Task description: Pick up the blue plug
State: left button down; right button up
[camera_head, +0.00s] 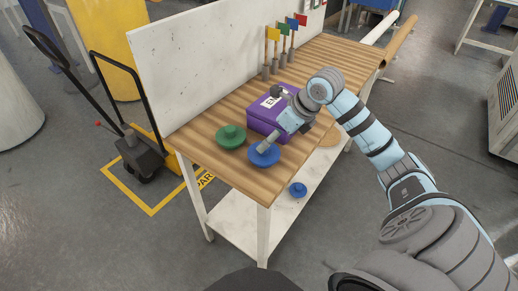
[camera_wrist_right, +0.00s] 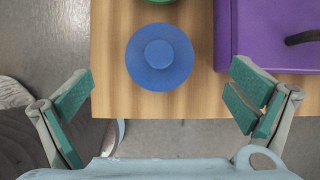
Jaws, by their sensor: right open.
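The blue plug (camera_head: 264,155) is a round disc with a raised knob, lying on the wooden tabletop near its front corner. In the right wrist view the blue plug (camera_wrist_right: 160,55) lies ahead between the fingers, with its knob facing the camera. My right gripper (camera_wrist_right: 160,82) is open and empty, with green-padded fingers spread wide on either side of the plug, apart from it. In the head view my right gripper (camera_head: 270,143) reaches down over the plug and hides part of it. My left gripper is out of view.
A green plug (camera_head: 230,137) lies left of the blue one. A purple box (camera_head: 264,118) stands close behind and to the right. Another blue round piece (camera_head: 298,189) lies on the lower white shelf. Colored flags (camera_head: 284,42) stand farther back by the white panel (camera_head: 200,58).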

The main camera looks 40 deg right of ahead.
aim_at(264, 153)
jog(key=x, duration=1.1)
jog(key=shift+s+b, duration=0.1)
jog(key=shift+b, duration=0.3)
jog(key=c, duration=0.8)
